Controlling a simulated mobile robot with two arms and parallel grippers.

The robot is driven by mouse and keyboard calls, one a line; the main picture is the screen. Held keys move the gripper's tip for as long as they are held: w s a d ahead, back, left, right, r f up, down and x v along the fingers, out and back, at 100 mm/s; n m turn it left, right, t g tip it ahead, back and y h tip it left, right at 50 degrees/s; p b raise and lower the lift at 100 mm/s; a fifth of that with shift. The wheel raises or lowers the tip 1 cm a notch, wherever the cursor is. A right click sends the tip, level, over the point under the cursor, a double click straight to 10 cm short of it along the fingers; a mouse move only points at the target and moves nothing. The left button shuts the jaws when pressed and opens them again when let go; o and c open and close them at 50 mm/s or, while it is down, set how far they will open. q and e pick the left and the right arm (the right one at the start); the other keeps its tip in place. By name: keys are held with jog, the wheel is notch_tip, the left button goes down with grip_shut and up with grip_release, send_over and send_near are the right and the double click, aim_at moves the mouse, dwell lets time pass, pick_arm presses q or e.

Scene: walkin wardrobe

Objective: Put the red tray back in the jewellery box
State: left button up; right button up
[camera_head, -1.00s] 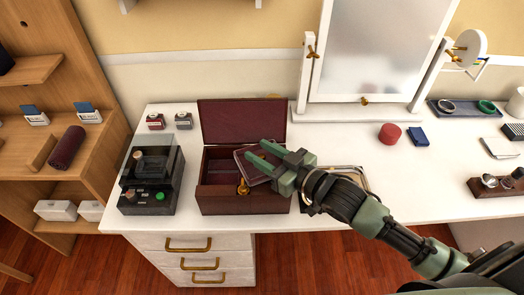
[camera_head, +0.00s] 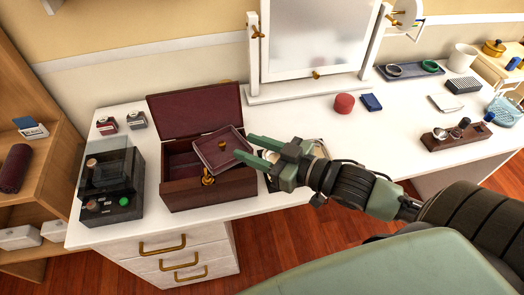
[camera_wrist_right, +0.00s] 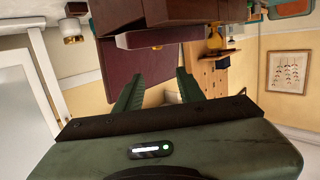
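The red tray (camera_head: 222,150) is a shallow dark red tray with a pale rim. It sits askew and looks tilted at the right part of the open jewellery box (camera_head: 215,188), overlapping its right rim. Whether it rests on the rim or on something inside is unclear. The box is dark red wood with its lid (camera_head: 195,108) raised at the back. My right gripper (camera_head: 246,147) is open, its green fingertips at the tray's right edge. In the right wrist view the gap between the fingers (camera_wrist_right: 158,90) is empty. My left gripper is not in view.
A dark watch case (camera_head: 110,185) stands left of the box. Two small ring boxes (camera_head: 122,123) are behind it. A mirror (camera_head: 318,40) stands at the back. A red round box (camera_head: 344,103) and blue item (camera_head: 371,102) lie right. The white tabletop between them is clear.

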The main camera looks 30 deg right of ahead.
jog(key=shift+v, duration=1.4)
